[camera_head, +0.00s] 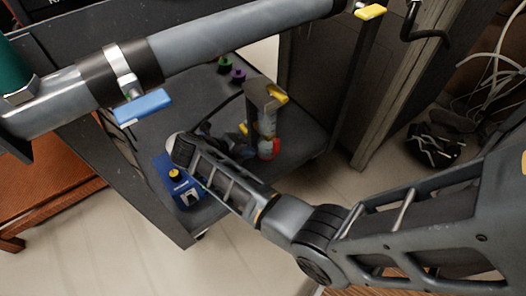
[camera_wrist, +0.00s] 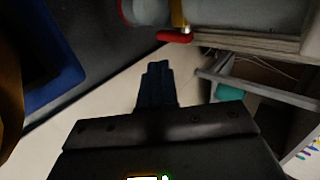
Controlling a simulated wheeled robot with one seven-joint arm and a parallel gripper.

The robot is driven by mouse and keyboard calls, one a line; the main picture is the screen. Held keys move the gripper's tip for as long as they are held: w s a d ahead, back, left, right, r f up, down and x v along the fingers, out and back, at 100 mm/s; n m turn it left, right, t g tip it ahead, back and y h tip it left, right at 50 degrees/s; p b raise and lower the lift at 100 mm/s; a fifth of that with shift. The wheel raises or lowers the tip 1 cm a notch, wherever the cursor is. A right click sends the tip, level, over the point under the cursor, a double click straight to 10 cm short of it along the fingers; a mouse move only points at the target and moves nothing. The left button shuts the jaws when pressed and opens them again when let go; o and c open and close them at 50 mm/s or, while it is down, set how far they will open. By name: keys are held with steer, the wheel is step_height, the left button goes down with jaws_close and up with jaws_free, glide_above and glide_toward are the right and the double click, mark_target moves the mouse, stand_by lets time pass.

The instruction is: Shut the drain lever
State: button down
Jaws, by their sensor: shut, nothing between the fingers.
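A red lever (camera_head: 275,148) sits low on an upright grey cylinder (camera_head: 267,125) on the dark cart shelf. The wrist view shows a red lever (camera_wrist: 175,36) at the top, next to a brass-coloured fitting on a grey cylinder. A yellow lever (camera_head: 370,12) is at the top right. No label shows which is the drain lever. My gripper (camera_wrist: 158,72) is shut and empty, its fingertips apart from and below the red lever in the wrist view. In the head view my arm mostly hides it.
A blue box (camera_head: 186,192) with a yellow knob stands at the shelf's front edge, left of my arm. Green and purple knobs (camera_head: 231,69) are at the back. The grey pipe (camera_head: 210,45) crosses overhead. Cables and a black bundle (camera_head: 434,145) lie at right.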

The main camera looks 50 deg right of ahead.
steer(key=shift+w+a, duration=0.1)
steer(key=b, duration=0.4)
glide_toward(274, 153)
steer(key=x, duration=0.5)
steer(key=shift+w+a+f, duration=0.1)
steer(key=shift+w+f, duration=0.05)
steer(key=shift+f, duration=0.05)
steer(key=shift+d+f+b, duration=0.3)
steer(key=shift+d, duration=0.2)
steer(key=shift+s+p, duration=0.25)
steer(key=shift+p, duration=0.05)
